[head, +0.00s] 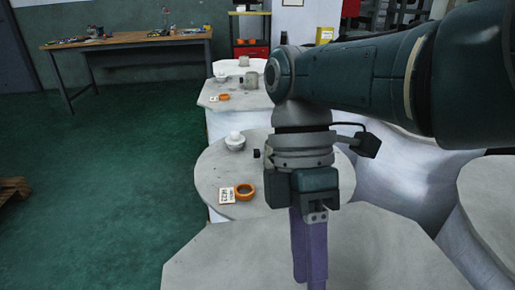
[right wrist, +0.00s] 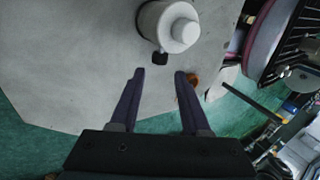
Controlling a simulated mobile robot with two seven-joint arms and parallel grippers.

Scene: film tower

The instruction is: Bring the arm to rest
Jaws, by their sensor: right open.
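My right arm comes in from the right across the head view, with the right gripper (head: 310,272) pointing down above the nearest pale tabletop (head: 215,262). Its purple fingers run toward the bottom edge. In the right wrist view the gripper (right wrist: 159,75) has its two fingers apart with nothing between them. A white capped pot (right wrist: 165,22) with a small black piece (right wrist: 160,58) stands on the pale top beyond the fingertips. An orange item (right wrist: 194,79) shows partly behind the right-hand finger. My left gripper is not in view.
A row of pale-topped, film-wrapped stacks runs back. The second top (head: 210,172) holds an orange tape roll (head: 245,192), a label card (head: 226,195) and a white-knobbed pot (head: 235,142). A workbench (head: 128,40) stands back left. Green floor (head: 110,150) at left is mostly clear.

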